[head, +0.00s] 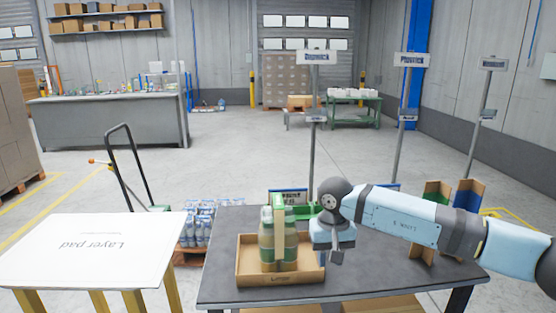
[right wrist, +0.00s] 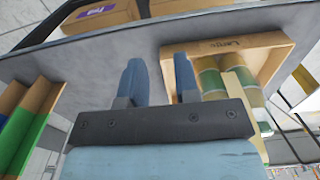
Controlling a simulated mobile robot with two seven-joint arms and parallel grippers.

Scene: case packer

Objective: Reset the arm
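My right arm comes in from the right in the head view, and its gripper (head: 336,257) hangs just right of an open cardboard tray (head: 281,279) on the dark table. In the right wrist view the two blue fingers of this gripper (right wrist: 160,82) stand apart with nothing between them. The tray holds green and tan bottles (head: 266,248) with a green and tan upright piece (head: 279,217) among them. The tray shows again in the right wrist view (right wrist: 225,44), beside the right finger. My left gripper is in neither view.
The dark table (head: 380,275) has bare top right of the tray. Green and blue cardboard dividers (head: 467,194) stand at its right end. A white layer pad (head: 95,250) lies at left. Sign posts (head: 313,150) and wrapped bottles (head: 205,220) stand behind.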

